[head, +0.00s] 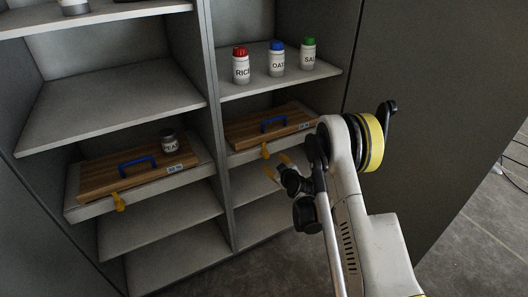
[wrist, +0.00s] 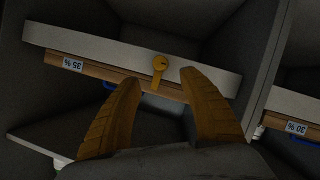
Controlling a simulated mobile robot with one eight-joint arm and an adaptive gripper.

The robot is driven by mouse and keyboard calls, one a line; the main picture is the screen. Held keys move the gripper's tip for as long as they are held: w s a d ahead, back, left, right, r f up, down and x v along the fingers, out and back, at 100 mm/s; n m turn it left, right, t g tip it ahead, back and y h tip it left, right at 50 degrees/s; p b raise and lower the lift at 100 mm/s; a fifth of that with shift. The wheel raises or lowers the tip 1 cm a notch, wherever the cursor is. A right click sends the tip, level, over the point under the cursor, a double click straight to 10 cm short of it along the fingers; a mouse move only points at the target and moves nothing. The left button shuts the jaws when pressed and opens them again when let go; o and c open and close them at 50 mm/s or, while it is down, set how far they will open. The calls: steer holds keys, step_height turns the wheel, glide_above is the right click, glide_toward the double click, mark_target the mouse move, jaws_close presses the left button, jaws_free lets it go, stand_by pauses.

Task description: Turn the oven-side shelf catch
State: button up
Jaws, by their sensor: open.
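Two yellow shelf catches sit on the front edges of two pale shelves. The right catch (head: 265,151) is close to my gripper (head: 279,166); the left catch (head: 119,202) is farther off. No oven shows, so I cannot tell which side it is on. In the wrist view, which is upside down, the nearer catch (wrist: 160,64) has its round pivot on the shelf edge and its lever across the front of a wooden board (wrist: 118,76). My gripper (wrist: 166,98) is open and empty, its two brown fingers spread either side of the lever's line, apparently not touching it.
The right board (head: 245,128) and left board (head: 100,173) each have a blue handle and a label. A jar (head: 169,140) stands on the left board. Red-, blue- and green-capped bottles (head: 277,60) stand on the shelf above. Cabinet uprights divide the bays. Lower shelves (head: 160,228) are empty.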

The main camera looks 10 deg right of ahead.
mark_target(267, 156)
steer(key=b+x, duration=0.3)
steer(key=x, duration=0.6)
steer(key=shift+w+f, duration=0.15)
steer(key=shift+f, duration=0.05)
steer(key=shift+w+a+b, duration=0.1)
steer(key=shift+w+b, duration=0.2)
steer(key=shift+w, duration=0.2)
steer(key=shift+c, duration=0.3)
jaws_close()
